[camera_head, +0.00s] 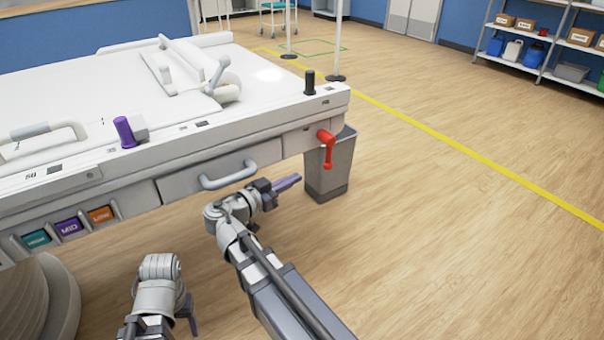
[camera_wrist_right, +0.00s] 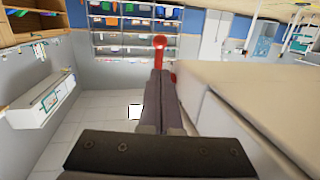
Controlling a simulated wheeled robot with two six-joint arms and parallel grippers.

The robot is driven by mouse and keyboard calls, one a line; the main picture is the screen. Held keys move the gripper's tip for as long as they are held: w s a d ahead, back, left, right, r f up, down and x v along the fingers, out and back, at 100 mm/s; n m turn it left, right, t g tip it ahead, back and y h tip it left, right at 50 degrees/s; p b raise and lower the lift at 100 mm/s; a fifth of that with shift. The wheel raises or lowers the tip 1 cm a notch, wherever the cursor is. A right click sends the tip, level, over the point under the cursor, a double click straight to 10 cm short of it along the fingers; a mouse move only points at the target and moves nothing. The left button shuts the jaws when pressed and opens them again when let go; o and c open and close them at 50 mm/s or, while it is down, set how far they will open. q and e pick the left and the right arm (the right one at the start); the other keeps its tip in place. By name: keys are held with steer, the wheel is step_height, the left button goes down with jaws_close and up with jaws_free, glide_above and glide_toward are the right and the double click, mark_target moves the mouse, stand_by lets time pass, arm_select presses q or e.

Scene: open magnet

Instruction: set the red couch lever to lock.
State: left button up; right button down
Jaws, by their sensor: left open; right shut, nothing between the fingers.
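The red lever (camera_head: 327,150) sits at the right end of the couch's front side, with its handle hanging down. In the right wrist view the red lever (camera_wrist_right: 160,42) shows just beyond the fingertips, partly hidden by them. My right gripper (camera_head: 297,178) is shut and empty, left of the lever's lower end and slightly below it; the head view shows a gap between them. The shut fingers fill the middle of the right wrist view (camera_wrist_right: 165,80). My left gripper (camera_head: 190,318) is low at the bottom left, away from the lever, mostly hidden behind its own wrist. No lock marking is readable.
The white couch (camera_head: 270,75) carries a grey front handle (camera_head: 228,175), a purple knob (camera_head: 124,132) and a black knob (camera_head: 310,82). A grey bin (camera_head: 338,180) stands on the floor behind the lever. The floor to the right is clear.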

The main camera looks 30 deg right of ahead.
steer(key=shift+v, duration=1.7)
steer(key=shift+f, duration=0.2)
steer(key=s+a+f+n+g+y+p, duration=0.1)
steer(key=s+a+f+n+y, duration=0.25)
steer(key=f+n, duration=0.2)
steer(key=s+a+f+n+g+y, duration=0.1)
steer(key=s+a+f+n+y, duration=0.1)
steer(key=a+f+n+y, duration=0.4)
steer(key=s+a+f+n+g+y, duration=0.3)
steer(key=s+a+f+n+y, duration=0.35)
steer(key=a, duration=0.55)
step_height(320, 180, up, 38)
steer(key=s+p, duration=0.1)
steer(key=p, duration=3.7)
steer(key=shift+s+a+n+h+p, duration=0.25)
steer(key=shift+n+h+p, duration=0.15)
